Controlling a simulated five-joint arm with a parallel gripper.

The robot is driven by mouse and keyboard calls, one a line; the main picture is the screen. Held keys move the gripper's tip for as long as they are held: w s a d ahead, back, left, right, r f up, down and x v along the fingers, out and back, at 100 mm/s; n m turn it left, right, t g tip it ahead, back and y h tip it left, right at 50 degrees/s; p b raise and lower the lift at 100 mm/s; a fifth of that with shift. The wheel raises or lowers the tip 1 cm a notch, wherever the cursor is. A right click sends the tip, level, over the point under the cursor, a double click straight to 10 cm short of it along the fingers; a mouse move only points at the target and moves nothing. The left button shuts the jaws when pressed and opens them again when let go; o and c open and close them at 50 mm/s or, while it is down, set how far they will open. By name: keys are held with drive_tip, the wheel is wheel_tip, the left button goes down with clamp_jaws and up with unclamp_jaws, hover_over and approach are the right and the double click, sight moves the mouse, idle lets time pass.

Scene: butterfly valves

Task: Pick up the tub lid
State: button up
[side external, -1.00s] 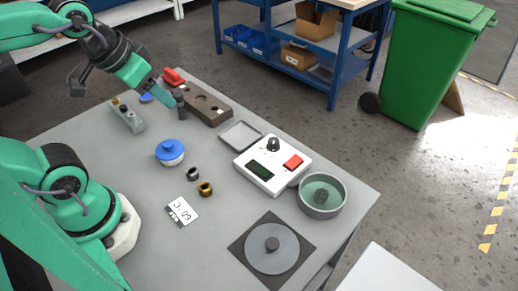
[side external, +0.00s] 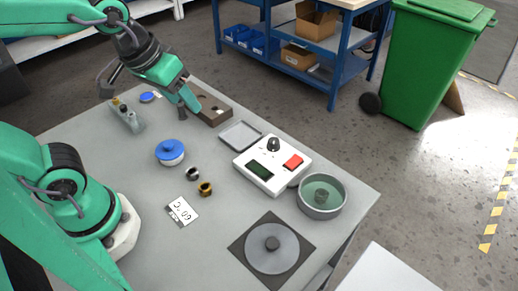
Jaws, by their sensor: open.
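The blue lid (side external: 170,147), with a small raised middle, sits on a low white tub (side external: 171,161) on the left half of the grey table. My gripper (side external: 188,106) is open and empty, above the table behind and a little right of the lid. It is apart from the lid, and its fingers overlap the brown block in the picture. The lid and tub are in clear view.
A brown block (side external: 222,116) lies behind. A grey tray (side external: 240,135), white control box (side external: 254,171) and round grey dish (side external: 320,211) stand to the right. Two small rings, black (side external: 193,174) and brass (side external: 205,189), lie near the tub. A grey disc (side external: 272,258) lies in front.

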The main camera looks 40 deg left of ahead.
drive_tip(key=w+d+f+n+g, duration=0.1)
drive_tip(key=w+d+f+n, duration=0.15)
drive_tip(key=d, duration=0.45)
drive_tip(key=w+d+f+n+g, duration=0.1)
drive_tip(key=d+f+g, duration=0.1)
drive_tip(key=d+f, duration=0.3)
drive_tip(key=n+g, duration=0.2)
drive_tip(key=n, duration=0.2)
hover_over(272, 242)
drive_tip(key=shift+y, duration=0.4)
wheel_tip(272, 242, down, 7)
drive_tip(key=shift+s+a+f, duration=0.1)
drive_tip(key=shift+s+f, duration=0.05)
drive_tip(key=shift+f, duration=1.45)
drive_tip(key=shift+f, duration=0.1)
drive_tip(key=shift+f, duration=2.5)
drive_tip(key=c, duration=1.1)
